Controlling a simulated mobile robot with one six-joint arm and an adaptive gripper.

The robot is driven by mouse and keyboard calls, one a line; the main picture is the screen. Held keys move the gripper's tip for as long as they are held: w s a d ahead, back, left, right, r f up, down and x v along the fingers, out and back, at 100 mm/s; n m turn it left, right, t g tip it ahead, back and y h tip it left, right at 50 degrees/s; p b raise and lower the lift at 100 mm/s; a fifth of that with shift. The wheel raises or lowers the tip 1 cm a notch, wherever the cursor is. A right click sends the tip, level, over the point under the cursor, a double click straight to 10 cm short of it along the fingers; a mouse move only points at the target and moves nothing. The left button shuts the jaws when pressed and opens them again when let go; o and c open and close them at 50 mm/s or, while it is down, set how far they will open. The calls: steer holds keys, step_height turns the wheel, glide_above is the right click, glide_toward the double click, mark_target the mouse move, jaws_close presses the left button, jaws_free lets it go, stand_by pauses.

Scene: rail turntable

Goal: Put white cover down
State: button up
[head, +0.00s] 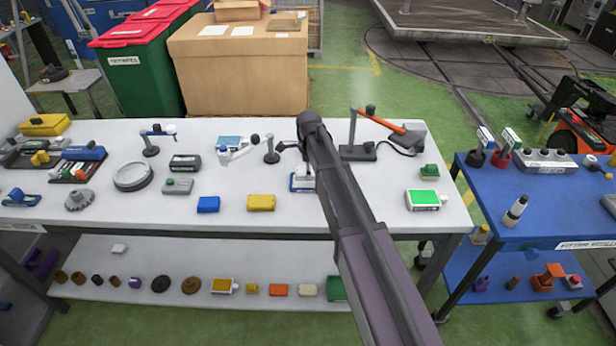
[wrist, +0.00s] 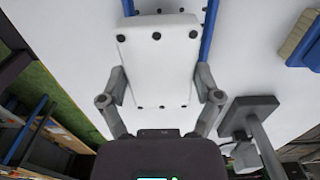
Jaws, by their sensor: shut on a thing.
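The white cover (wrist: 158,60) is a pale rounded block with several dark round spots, between the two fingers of my gripper (wrist: 160,98) in the wrist view. The fingers are shut on its sides. Blue edges (wrist: 208,32) of something show beyond the cover; I cannot tell whether the cover touches it. In the head view, a white and blue piece (head: 302,182) shows low over the table beside my arm. My arm hides most of the gripper there.
The white table (head: 340,215) holds a blue block (head: 208,204), a yellow block (head: 261,202), a grey ring (head: 132,176) and a stand with an orange arm (head: 360,150). A small dark stand (head: 271,155) is close to my gripper. The front middle has bare room.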

steer(key=shift+w, duration=0.1)
steer(key=shift+w+a, duration=0.1)
steer(key=shift+w, duration=0.15)
steer(key=shift+w+f+b, duration=0.3)
steer(key=shift+f+b, duration=0.3)
steer(key=shift+f, duration=0.05)
steer(key=shift+f+b, duration=1.2)
steer(key=shift+f, duration=0.2)
steer(key=o, duration=1.1)
steer(key=shift+r, duration=0.1)
steer(key=shift+r, duration=0.15)
step_height(320, 180, up, 12)
steer(key=p, duration=1.2)
